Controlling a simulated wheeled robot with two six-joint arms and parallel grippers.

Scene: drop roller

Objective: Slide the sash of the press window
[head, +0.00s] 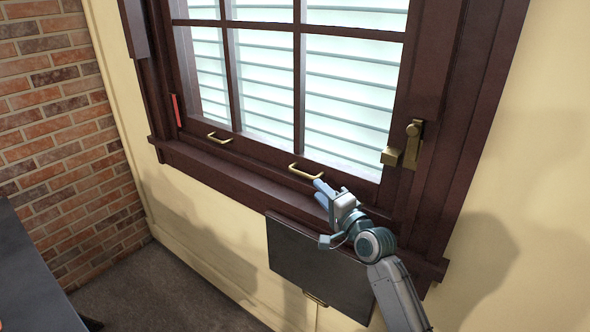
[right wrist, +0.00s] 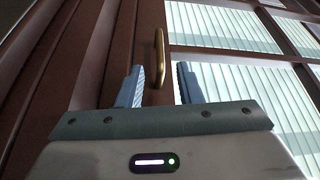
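The window sash (head: 285,165) has a dark brown frame with pale, louvred-looking panes behind its bars. Its bottom rail carries two brass pull handles, a left one (head: 219,138) and a right one (head: 305,172). My right gripper (head: 319,190) is just below and right of the right handle. In the right wrist view its two blue-grey fingers (right wrist: 160,78) are apart, with a brass handle (right wrist: 158,55) between and just beyond their tips. Nothing is held. The sash's bottom rail sits close above the sill (head: 230,170). My left gripper is not in view.
A brass latch (head: 408,150) sits on the right side of the window frame. A red strip (head: 176,110) marks the left jamb. A dark panel with a handle (head: 310,262) is on the wall below the sill. A dark surface (head: 35,285) stands at lower left, near a brick wall (head: 55,110).

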